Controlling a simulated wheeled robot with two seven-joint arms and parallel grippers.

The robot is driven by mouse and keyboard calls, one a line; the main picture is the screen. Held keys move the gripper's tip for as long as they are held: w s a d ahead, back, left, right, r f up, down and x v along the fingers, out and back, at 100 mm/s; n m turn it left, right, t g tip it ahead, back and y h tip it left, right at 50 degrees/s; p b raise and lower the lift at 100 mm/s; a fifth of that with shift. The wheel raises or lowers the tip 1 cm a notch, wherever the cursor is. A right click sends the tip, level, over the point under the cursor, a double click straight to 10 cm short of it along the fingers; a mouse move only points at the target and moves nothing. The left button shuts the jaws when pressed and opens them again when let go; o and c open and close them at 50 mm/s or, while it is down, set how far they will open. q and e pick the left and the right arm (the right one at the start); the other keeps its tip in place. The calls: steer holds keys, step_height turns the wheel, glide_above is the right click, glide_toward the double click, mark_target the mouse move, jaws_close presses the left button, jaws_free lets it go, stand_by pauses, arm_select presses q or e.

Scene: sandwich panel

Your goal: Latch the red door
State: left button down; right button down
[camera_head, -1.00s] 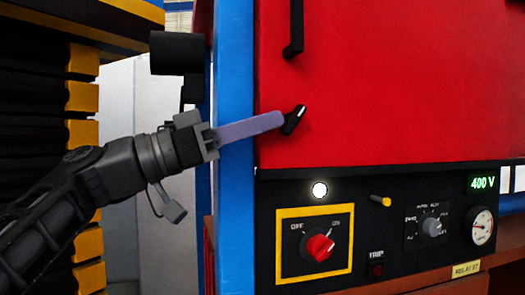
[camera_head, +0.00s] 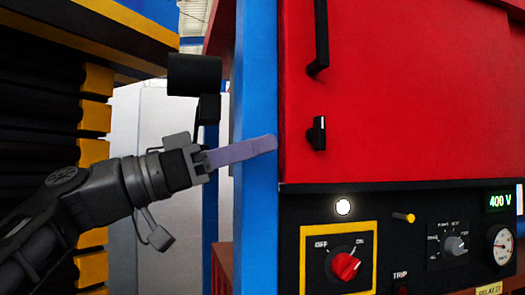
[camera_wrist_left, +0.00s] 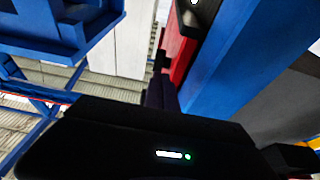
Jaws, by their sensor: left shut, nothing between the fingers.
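The red door (camera_head: 410,95) lies closed against the cabinet front in the head view, as far as I can see. Its small black latch knob (camera_head: 317,133), with a white mark, stands upright near the door's lower left corner. A long black handle (camera_head: 319,35) is above it. My left gripper (camera_head: 274,143) is shut and empty, its purple-grey fingers pointing right in front of the blue frame post (camera_head: 257,80), a little left of the latch knob and apart from it. In the left wrist view the fingers (camera_wrist_left: 160,92) show dark, beside a strip of red door (camera_wrist_left: 182,55).
Below the door is a black control panel (camera_head: 290,235) with a red rotary switch (camera_head: 345,266), a yellow-tipped lever (camera_head: 404,217), a grey dial (camera_head: 454,245) and a gauge (camera_head: 499,246). A black-and-yellow stack (camera_head: 95,115) stands at left.

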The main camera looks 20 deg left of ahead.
arm_select(q)
steer(key=f+b, duration=0.1)
steer(key=f, duration=0.2)
steer(key=a+f+b, duration=0.1)
steer(key=f, duration=0.2)
steer(key=s+f+b, duration=0.1)
steer(key=f, duration=0.1)
steer(key=shift+s+a+f, duration=0.1)
steer(key=shift+a+f, duration=0.05)
steer(key=shift+f, duration=0.25)
